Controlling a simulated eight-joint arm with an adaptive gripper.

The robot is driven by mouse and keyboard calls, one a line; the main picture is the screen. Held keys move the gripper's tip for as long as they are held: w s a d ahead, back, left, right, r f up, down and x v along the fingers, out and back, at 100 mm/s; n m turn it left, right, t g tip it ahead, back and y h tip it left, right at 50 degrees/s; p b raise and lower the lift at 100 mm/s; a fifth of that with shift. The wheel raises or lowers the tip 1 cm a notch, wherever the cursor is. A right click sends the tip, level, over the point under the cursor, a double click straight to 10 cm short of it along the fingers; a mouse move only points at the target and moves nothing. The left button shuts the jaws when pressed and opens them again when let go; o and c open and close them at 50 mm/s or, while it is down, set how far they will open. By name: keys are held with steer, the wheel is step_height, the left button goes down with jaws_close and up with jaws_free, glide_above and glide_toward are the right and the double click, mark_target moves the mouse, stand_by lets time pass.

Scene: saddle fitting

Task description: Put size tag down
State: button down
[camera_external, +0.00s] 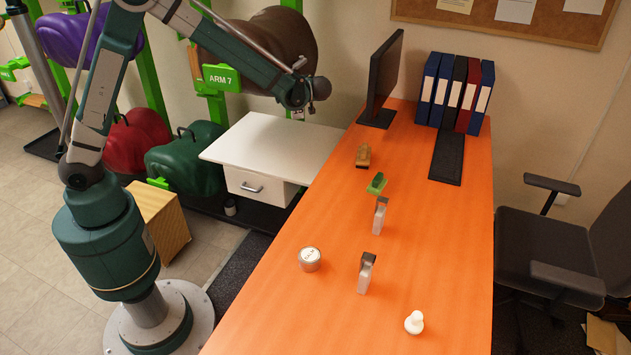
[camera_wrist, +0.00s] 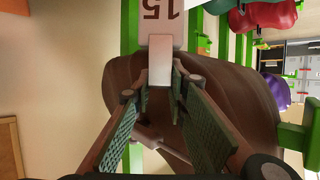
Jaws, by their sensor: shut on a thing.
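The size tag (camera_wrist: 161,20) is a pale plate with a dark "15" that reads upside down in the wrist view. A light grey block (camera_wrist: 160,62) joins it at the fingertips. My gripper (camera_wrist: 162,88) is shut on the tag, its green-padded fingers on either side of the block. In the external view my gripper (camera_external: 297,104) is high up, in front of the brown saddle form and well above the desk. A small pale bit of the tag (camera_external: 298,115) shows just below it. The fingers are too small there to make out.
The orange desk (camera_external: 270,318) carries a brush (camera_external: 363,156), a green piece (camera_external: 377,183), two grey upright pieces (camera_external: 380,215) (camera_external: 367,272), a round tin (camera_external: 309,259) and a white knob (camera_external: 414,322). A monitor (camera_external: 385,70) and binders (camera_external: 455,92) stand at the back. A white-topped cabinet (camera_external: 270,145) is left.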

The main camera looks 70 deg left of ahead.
steer(key=shift+a+r+g, duration=0.1)
steer(key=shift+r+g, duration=0.2)
steer(key=shift+r, duration=0.3)
step_height(320, 180, down, 19)
steer(key=shift+f+n, duration=0.15)
steer(key=shift+n, duration=0.15)
step_height(320, 180, down, 6)
steer(key=b, duration=0.1)
steer(key=shift+b, duration=0.35)
steer(key=shift+f, duration=0.2)
stand_by(0.3)
steer(key=shift+f+b, duration=0.5)
steer(key=shift+f, duration=1.4)
steer(key=c, duration=2.3)
jaws_free()
steer(key=shift+o, duration=0.2)
